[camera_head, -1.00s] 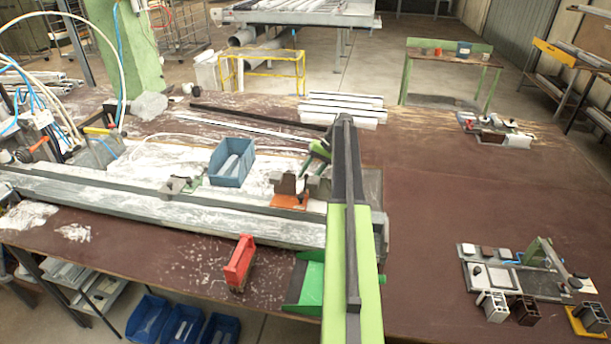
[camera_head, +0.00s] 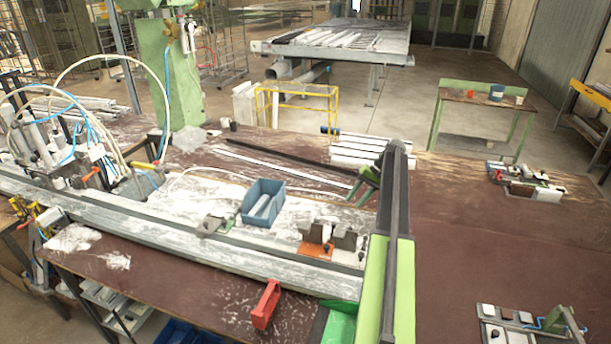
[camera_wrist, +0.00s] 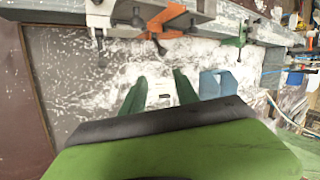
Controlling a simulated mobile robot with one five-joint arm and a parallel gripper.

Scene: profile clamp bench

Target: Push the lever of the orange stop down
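The orange stop (camera_head: 315,248) sits on the long grey rail, with grey blocks on it, left of my arm in the head view. In the wrist view the orange stop (camera_wrist: 168,18) is at the top, with a dark knob-ended lever (camera_wrist: 160,46) sticking out from it; I cannot tell its exact angle. My gripper (camera_wrist: 158,80) shows two green fingers spread apart with nothing between them, over the whitish table and short of the stop. In the head view my gripper (camera_head: 368,184) is partly hidden by my arm, behind and right of the stop.
The grey rail (camera_head: 190,240) runs along the bench. A blue bin (camera_head: 263,202) and a second, green stop (camera_head: 213,224) stand left of the orange one. White profiles (camera_head: 355,147) lie behind. The brown bench (camera_head: 480,240) at right is largely clear.

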